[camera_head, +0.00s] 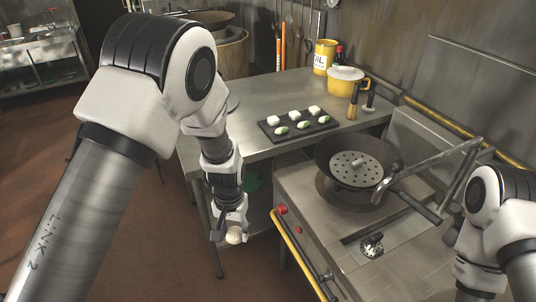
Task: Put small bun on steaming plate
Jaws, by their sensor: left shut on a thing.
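My left gripper (231,228) hangs low in front of the metal table and is shut on a small pale bun (236,238). The bun sits between the fingertips, left of the stove and below the table top. The steaming plate (345,172) is a round, perforated metal disc lying in a dark wok (332,149) on the stove, right of and beyond my left gripper. A small pale piece, which I cannot identify, shows near the plate's middle. My right arm enters at the right edge; its gripper is out of the frame.
A dark tray (270,134) with several white and green pieces stands on the metal table (225,143). The wok's long handle (420,207) points toward the lower right. A yellow rail (296,252) edges the stove front.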

